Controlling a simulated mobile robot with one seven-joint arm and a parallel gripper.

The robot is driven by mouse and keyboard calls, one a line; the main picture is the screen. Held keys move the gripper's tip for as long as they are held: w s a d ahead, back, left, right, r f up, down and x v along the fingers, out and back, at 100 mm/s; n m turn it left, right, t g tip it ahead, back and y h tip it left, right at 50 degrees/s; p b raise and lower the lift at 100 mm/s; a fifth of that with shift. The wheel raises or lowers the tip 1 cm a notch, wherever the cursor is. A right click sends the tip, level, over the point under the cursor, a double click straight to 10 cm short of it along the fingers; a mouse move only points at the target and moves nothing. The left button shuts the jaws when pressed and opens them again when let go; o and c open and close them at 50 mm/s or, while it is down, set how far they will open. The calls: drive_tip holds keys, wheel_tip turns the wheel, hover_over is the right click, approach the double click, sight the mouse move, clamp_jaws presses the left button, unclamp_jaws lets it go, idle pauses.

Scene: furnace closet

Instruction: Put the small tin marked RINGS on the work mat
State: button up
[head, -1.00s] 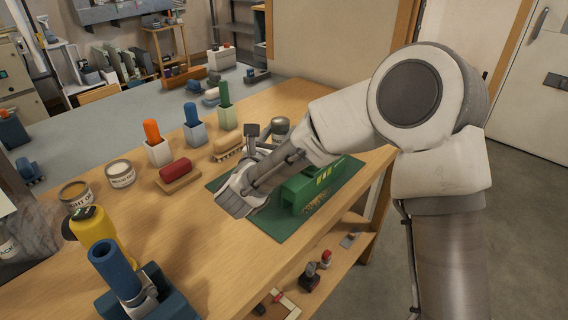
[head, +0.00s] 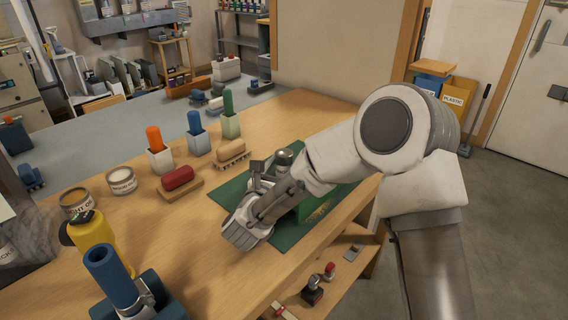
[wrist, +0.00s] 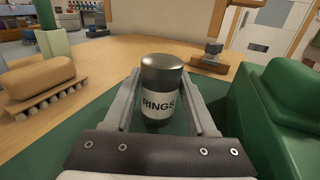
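The small tin marked RINGS (wrist: 158,104) is dark with a white label and stands upright between the two fingers of my gripper (wrist: 160,82). The fingers lie against its sides. In the head view the top of the tin (head: 284,157) shows just beyond my gripper (head: 269,168); its lower part is hidden. The work mat (head: 288,238) is a flat green sheet on the bench, partly covered by my arm. In the wrist view the mat (wrist: 95,112) shows around and below the tin. I cannot tell whether the tin's base touches it.
A green moulded block (wrist: 285,95) stands on the mat, right of my gripper in the wrist view. A brush (head: 232,152) lies beyond the mat's left edge. A red-topped block (head: 178,178) and holders with coloured handles (head: 195,123) stand farther left. A wooden-based item (wrist: 212,58) is behind the tin.

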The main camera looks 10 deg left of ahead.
drive_tip(key=shift+o, duration=0.3)
drive_tip(key=shift+r, duration=0.15)
drive_tip(key=shift+s+a+p, duration=0.1)
drive_tip(key=shift+s+p, duration=0.2)
drive_tip(key=shift+p, duration=0.05)
drive_tip(key=s, duration=0.3)
drive_tip(key=s+a, duration=0.1)
drive_tip(key=s, duration=0.7)
drive_tip(key=shift+s+a, duration=0.15)
drive_tip(key=shift+a, duration=0.05)
